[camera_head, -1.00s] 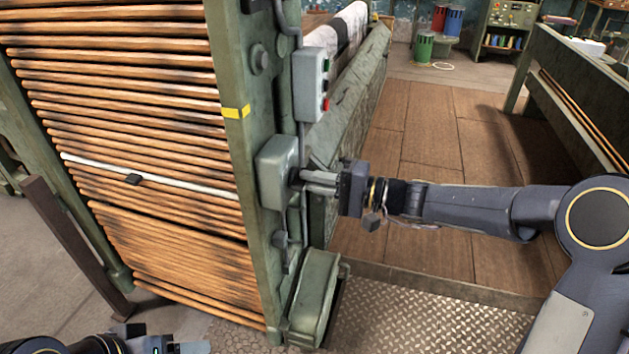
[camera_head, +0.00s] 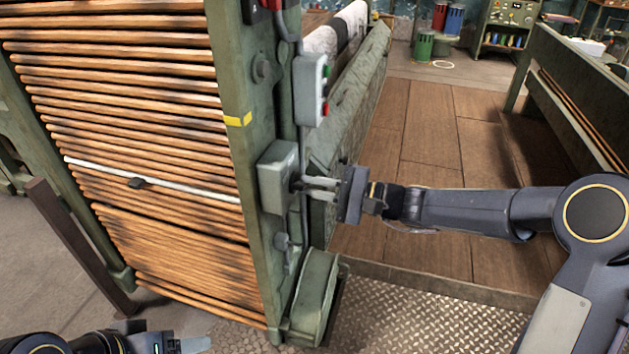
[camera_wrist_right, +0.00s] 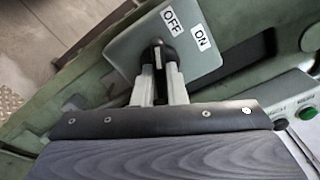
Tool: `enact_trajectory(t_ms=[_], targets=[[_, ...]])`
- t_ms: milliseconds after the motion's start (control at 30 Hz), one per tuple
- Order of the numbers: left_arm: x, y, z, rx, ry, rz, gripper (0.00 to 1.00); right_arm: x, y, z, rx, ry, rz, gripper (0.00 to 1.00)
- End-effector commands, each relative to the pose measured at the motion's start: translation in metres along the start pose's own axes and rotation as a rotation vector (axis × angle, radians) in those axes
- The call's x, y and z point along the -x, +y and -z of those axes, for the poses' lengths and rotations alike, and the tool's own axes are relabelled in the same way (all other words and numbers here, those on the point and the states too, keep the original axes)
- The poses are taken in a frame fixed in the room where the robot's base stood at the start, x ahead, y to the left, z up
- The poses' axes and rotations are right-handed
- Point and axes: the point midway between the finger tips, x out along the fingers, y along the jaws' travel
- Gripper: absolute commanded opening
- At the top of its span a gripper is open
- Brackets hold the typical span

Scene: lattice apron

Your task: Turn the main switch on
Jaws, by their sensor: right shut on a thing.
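The main switch is a grey box (camera_head: 277,178) on the side of the green machine frame. In the right wrist view its face (camera_wrist_right: 128,46) carries an OFF label (camera_wrist_right: 170,18) and an ON label (camera_wrist_right: 200,37). A black handle (camera_wrist_right: 157,50) stands out from that face. My right gripper (camera_head: 303,185) reaches it from the right and is shut on the handle, one finger on each side. The fingers hide part of the handle, so its exact setting is hard to tell. My left gripper (camera_head: 187,345) is partly in view at the bottom left, away from the switch; its opening is unclear.
A push-button box (camera_head: 311,90) with green and red buttons is above the switch. A cable runs down the frame beside both boxes. A green housing (camera_head: 314,300) juts out below. Wooden slats (camera_head: 130,110) fill the left. Wooden floor (camera_head: 430,140) lies open behind my right arm.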

Motion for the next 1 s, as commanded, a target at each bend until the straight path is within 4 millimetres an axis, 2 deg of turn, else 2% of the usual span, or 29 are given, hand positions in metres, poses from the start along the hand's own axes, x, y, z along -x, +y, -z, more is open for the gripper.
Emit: enact_trajectory(t_ms=[700, 1000], targets=[[0.055, 0.025, 0.028, 0.000, 0.000, 0.000, 0.70, 0.000, -0.003, -0.002, -0.684, 0.001, -0.002, 0.00], [0.077, 0.035, 0.039, 0.000, 0.000, 0.000, 0.70, 0.001, -0.002, -0.002, -0.921, 0.002, -0.001, 0.00]])
